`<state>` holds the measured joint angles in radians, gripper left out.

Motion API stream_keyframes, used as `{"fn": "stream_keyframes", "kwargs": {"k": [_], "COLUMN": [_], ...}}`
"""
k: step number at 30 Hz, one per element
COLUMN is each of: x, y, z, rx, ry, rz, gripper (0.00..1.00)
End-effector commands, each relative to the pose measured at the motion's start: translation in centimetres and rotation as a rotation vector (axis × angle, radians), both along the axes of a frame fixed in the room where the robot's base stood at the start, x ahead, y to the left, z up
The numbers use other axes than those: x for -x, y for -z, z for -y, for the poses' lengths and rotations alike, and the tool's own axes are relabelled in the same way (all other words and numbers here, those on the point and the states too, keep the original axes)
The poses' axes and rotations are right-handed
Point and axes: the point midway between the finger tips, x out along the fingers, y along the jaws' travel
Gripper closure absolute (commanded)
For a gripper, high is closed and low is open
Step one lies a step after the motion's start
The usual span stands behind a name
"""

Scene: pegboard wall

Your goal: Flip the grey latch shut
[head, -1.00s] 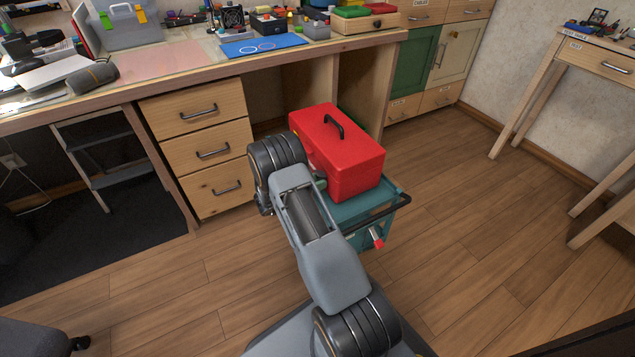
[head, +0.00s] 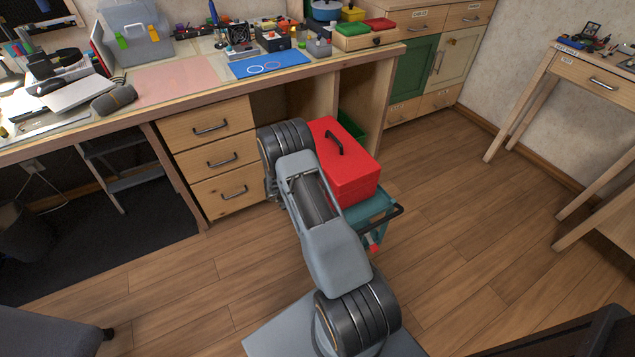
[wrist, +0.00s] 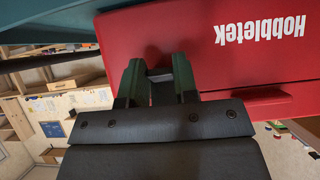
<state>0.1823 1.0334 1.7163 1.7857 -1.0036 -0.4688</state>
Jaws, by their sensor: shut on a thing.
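The red toolbox (head: 345,165), with a black handle on its lid, stands on a small teal cart (head: 366,212). In the wrist view the toolbox (wrist: 220,62) fills the upper right, with white "Hobbletek" lettering upside down. My gripper (wrist: 157,70) is at the toolbox's red face, its two dark green-black fingers on either side of a small grey latch (wrist: 160,74). It is shut on the latch. Most of the latch is hidden between the fingers, so its exact angle is unclear. In the head view my arm hides the gripper and latch.
A workbench (head: 190,75) with drawers (head: 215,160) stands close behind and left of the cart. A blue mat (head: 268,64) and several small items lie on it. A side table (head: 590,80) is at the right. The wooden floor between is clear.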

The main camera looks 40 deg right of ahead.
Motion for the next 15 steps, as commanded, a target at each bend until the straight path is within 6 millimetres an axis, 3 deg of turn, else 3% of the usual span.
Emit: {"fn": "stream_keyframes", "kwargs": {"k": [1, 15], "x": [0.09, 0.07], "y": [-1.26, -1.83], "z": [0.02, -0.01], "rx": [-0.042, -0.362], "ry": [0.002, 0.002], "rz": [0.003, 0.049], "gripper": [0.96, 0.96]}}
